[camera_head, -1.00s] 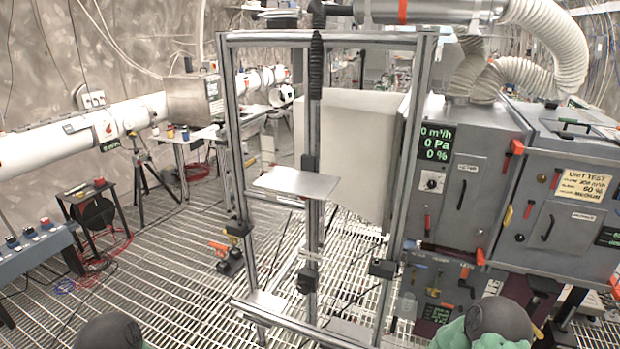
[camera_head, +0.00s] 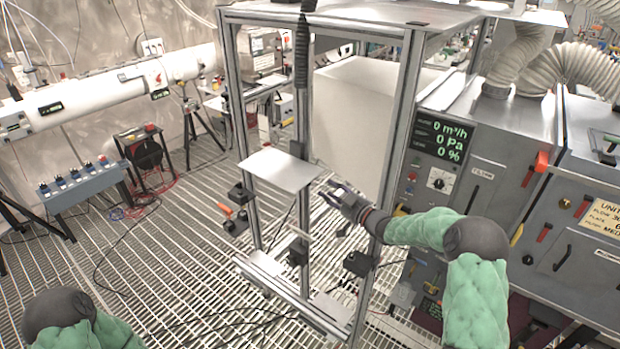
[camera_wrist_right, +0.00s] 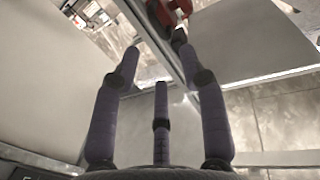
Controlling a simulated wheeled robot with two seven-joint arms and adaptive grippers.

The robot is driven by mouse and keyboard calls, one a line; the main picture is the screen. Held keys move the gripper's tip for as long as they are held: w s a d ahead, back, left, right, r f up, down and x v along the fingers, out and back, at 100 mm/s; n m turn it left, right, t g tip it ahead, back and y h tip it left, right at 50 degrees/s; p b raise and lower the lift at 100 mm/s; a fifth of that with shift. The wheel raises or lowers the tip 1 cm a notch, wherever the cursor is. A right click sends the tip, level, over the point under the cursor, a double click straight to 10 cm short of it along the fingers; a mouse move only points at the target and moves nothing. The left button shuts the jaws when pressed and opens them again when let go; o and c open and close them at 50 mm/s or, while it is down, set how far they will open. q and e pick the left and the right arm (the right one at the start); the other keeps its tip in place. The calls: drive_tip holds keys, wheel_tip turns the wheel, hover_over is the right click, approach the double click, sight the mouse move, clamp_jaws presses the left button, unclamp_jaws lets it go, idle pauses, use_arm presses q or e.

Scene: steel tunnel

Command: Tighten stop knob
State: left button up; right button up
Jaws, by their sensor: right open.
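The aluminium frame (camera_head: 400,150) stands in front of me with a flat metal plate (camera_head: 280,170) on its middle post. Black clamp blocks sit on its posts, one at the left (camera_head: 236,224), one low in the middle (camera_head: 298,252) and one at the right (camera_head: 358,264). I cannot tell which part is the stop knob. My right gripper (camera_head: 334,194) is open and empty by the plate's right edge. Its spread fingers show in the right wrist view (camera_wrist_right: 160,66), with a blurred red part (camera_wrist_right: 168,10) beyond them. My left gripper is out of view.
A grey cabinet (camera_head: 480,140) with readouts and handles stands right of the frame, close to my right arm. A white box (camera_head: 355,120) is behind the frame. A blue-grey bench (camera_head: 85,185) stands at the left. The grating floor between is mostly clear, with cables.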

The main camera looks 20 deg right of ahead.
drive_tip(key=x, duration=0.8)
drive_tip(key=shift+w, duration=0.35)
clamp_jaws()
